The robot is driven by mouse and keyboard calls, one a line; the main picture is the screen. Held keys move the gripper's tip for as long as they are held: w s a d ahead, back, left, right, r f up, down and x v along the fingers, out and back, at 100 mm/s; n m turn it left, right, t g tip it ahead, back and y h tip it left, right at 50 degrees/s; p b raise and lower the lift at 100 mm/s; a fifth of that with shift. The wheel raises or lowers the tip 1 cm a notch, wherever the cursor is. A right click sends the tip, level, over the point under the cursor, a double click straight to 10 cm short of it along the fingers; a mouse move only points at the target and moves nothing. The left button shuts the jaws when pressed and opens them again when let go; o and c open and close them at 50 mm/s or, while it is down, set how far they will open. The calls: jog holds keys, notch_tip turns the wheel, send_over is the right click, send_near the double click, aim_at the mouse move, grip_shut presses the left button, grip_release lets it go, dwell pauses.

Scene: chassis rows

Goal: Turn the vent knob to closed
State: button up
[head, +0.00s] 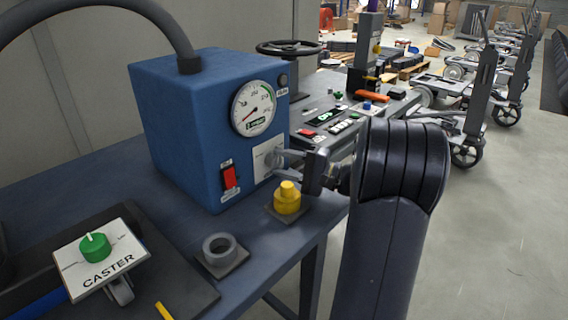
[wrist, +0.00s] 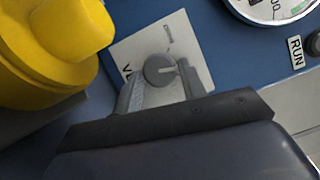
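The vent knob (wrist: 158,71) is a round grey knob with a light pointer mark, on a white label plate (wrist: 128,50) on the front of the blue box (head: 178,120). In the wrist view the mark points right. The plate's lettering is partly hidden by my gripper. My gripper (wrist: 160,82) has one finger on each side of the knob, with the fingers apart; I cannot tell whether they touch it. In the head view my gripper (head: 281,160) is at the plate (head: 263,163), and the fingers hide most of the knob.
A yellow knob (head: 287,198) stands on the bench close below my gripper. A red switch (head: 229,177) and a gauge (head: 254,107) are on the box. A control panel (head: 330,120) lies behind.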

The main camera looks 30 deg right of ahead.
jog(key=o, duration=0.3)
jog(key=p+v, duration=0.1)
jog(key=v, duration=1)
jog(key=shift+w+f, duration=0.1)
